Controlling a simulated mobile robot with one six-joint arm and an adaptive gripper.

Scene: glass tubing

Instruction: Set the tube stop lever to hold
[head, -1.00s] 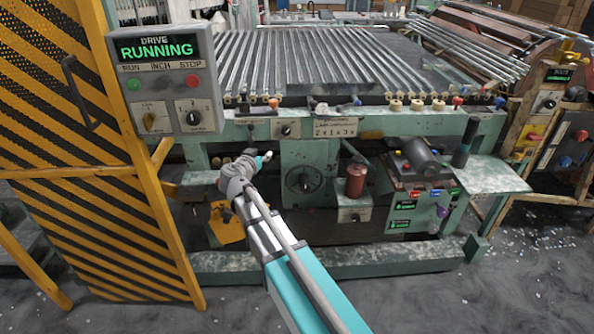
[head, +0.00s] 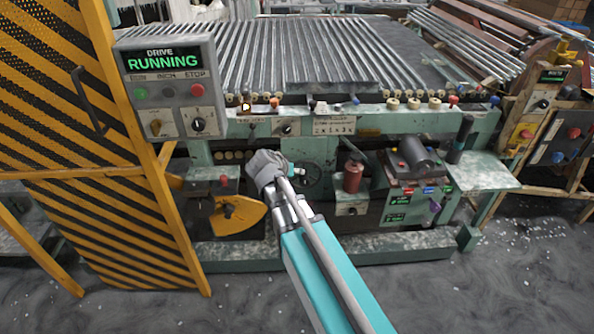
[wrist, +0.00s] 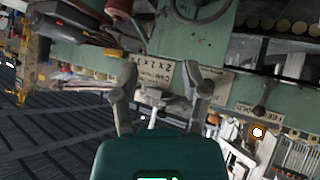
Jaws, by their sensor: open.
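The glass-tubing machine has a green front rail (head: 375,122). A small grey metal fitting (head: 320,107) sits on it above the number plate (head: 334,126); I cannot tell whether it is the tube stop lever, since the labels are too small to read. A dark knob with a pale plate (head: 287,129) lies to its left, and an orange-tipped control (head: 274,103) further left. My gripper (head: 297,170) is below the rail, in front of the handwheel. In the wrist view my gripper (wrist: 168,78) is open and empty, with the number plate (wrist: 153,72) beyond its fingers.
A drive panel (head: 168,82) reading RUNNING and a yellow-black striped guard (head: 70,130) stand at left. A red cylinder (head: 352,176) and a control box with a dark motor (head: 417,155) stand right of my gripper. Glass tubes (head: 250,55) lie on the bed behind the rail.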

